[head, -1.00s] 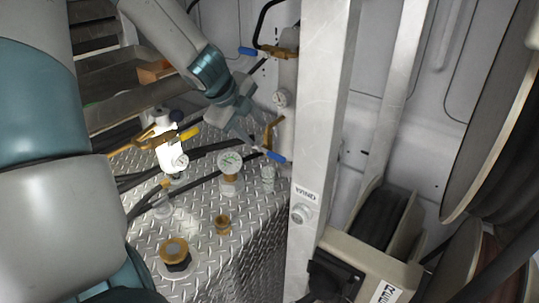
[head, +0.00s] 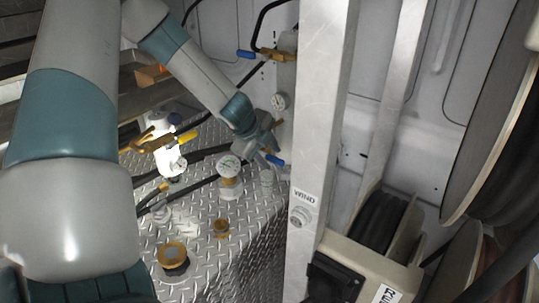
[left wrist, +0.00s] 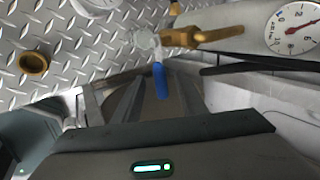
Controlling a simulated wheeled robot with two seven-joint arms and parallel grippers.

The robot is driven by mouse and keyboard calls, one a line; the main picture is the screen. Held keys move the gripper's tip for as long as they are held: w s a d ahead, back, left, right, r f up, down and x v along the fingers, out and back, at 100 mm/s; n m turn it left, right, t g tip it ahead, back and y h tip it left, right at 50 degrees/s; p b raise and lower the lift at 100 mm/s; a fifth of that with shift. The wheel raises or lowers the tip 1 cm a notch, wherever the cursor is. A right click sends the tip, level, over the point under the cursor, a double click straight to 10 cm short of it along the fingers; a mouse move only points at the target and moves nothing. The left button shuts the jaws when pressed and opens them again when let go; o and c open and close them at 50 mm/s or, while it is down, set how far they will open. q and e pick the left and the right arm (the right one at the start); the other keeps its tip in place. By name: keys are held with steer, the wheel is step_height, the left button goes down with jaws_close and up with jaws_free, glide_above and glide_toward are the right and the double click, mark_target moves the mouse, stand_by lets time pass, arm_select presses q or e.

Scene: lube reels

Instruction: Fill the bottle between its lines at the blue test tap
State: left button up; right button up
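The blue test tap has a blue lever (head: 274,160) and sits low on the pipe beside the white post. In the left wrist view its brass body (left wrist: 200,37) and blue lever (left wrist: 160,80) show. A small clear bottle (head: 267,179) stands upright on the tread-plate top just below the tap; its lines and level are too small to read. My left gripper (head: 264,146) is at the tap, close to the lever. In the left wrist view the lever lies in front of the gripper, seemingly between its fingers; contact is unclear.
A white fitting with a yellow lever (head: 187,137) and black hoses are behind. A second blue-handled valve (head: 262,54) is above. The white post (head: 316,130) bounds the right.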

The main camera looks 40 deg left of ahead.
arm_select(q)
steer(key=shift+w+f, duration=0.15)
steer(key=shift+f, duration=0.05)
jaws_close()
steer(key=shift+r, duration=0.1)
